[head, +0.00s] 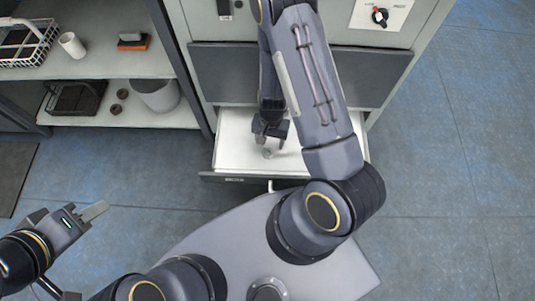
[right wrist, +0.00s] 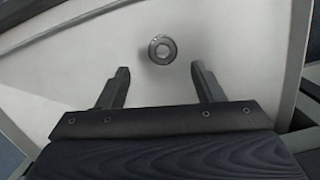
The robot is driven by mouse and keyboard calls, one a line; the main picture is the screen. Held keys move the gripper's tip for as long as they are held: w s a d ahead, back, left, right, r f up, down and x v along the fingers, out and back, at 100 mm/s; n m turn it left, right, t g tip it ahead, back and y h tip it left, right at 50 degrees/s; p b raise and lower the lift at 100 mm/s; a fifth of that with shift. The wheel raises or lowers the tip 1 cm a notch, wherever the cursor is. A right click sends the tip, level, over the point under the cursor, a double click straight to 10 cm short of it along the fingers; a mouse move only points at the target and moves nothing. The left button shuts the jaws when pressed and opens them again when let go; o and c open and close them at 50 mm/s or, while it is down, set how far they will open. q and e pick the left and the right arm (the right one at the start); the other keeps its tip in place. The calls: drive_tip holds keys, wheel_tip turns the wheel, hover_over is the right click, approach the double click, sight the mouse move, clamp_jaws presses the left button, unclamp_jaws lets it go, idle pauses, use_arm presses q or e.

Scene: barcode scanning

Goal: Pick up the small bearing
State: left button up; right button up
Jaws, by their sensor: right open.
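The small bearing (right wrist: 152,49) is a grey metal ring lying flat on the white floor of an open drawer (head: 232,152). In the head view the bearing (head: 267,154) is a small grey spot just in front of my right gripper (head: 270,138). In the right wrist view my right gripper (right wrist: 160,68) is open and empty. The bearing lies just beyond its fingertips, roughly centred between them, not between the fingers. My left gripper (head: 94,211) is at the lower left of the head view, away from the drawer; its finger gap is not clear.
The drawer's walls and front edge surround the right gripper's work area; the cabinet (head: 210,72) rises behind. Shelves at left hold a wire basket (head: 42,38), a white cup (head: 72,45), a black crate (head: 72,97) and a grey bin (head: 160,97). Floor at right is clear.

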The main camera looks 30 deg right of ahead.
sight(268, 152)
drive_tip(key=f+b, duration=0.1)
drive_tip(key=f, duration=0.2)
drive_tip(key=a+f+b, duration=0.1)
drive_tip(key=f, duration=0.1)
drive_tip(key=shift+s+b, duration=0.25)
drive_tip(key=shift+b, duration=0.05)
drive_tip(key=shift+r, duration=0.1)
drive_tip(key=c, duration=1.1)
drive_tip(key=shift+r, duration=0.1)
